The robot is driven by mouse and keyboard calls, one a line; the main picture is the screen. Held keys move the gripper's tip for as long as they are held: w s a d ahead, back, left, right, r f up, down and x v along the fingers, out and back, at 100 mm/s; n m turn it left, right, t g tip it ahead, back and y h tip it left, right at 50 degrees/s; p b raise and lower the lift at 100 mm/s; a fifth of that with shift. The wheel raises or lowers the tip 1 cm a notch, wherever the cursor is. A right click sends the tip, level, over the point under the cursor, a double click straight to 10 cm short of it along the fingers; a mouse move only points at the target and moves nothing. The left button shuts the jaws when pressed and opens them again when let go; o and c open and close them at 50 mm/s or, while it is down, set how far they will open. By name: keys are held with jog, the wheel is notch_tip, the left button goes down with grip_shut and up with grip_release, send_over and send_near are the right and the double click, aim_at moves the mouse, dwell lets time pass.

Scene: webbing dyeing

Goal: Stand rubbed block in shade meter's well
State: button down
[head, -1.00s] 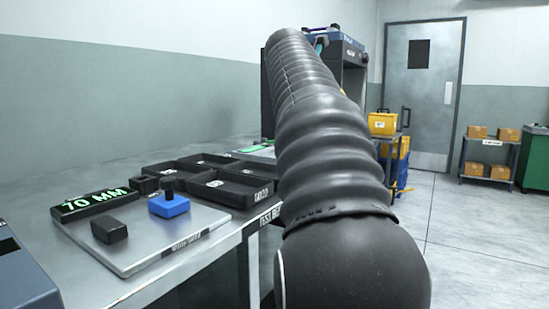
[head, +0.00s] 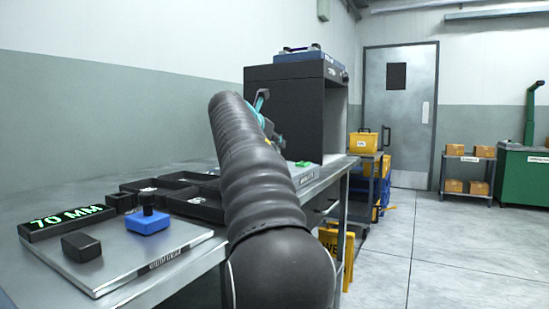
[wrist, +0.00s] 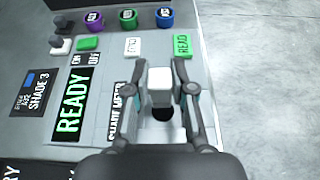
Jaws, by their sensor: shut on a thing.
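In the wrist view my gripper (wrist: 159,74) is shut on a pale grey-white block (wrist: 160,88), held between its two fingers. I cannot tell whether the block touches the meter. The meter's display (wrist: 72,105) shows READY in green, and a green READ key (wrist: 182,45) sits beyond the right finger. In the head view my arm hides most of the gripper and the block.
In the head view, a blue block with a black knob (head: 148,221) and a black block (head: 81,247) rest on a metal plate at left. Black trays (head: 195,205) lie behind. A dark cabinet (head: 285,100) stands beyond my arm. The wrist view shows several coloured ringed knobs (wrist: 128,19).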

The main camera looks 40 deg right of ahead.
jog(key=shift+f+b, duration=0.75)
jog(key=shift+f, duration=0.95)
jog(key=shift+f, duration=0.2)
jog(key=c, duration=1)
grip_release()
jog(key=shift+r, duration=0.1)
jog(key=shift+r, duration=0.2)
jog(key=p+v, duration=0.1)
jog(key=v, duration=1.1)
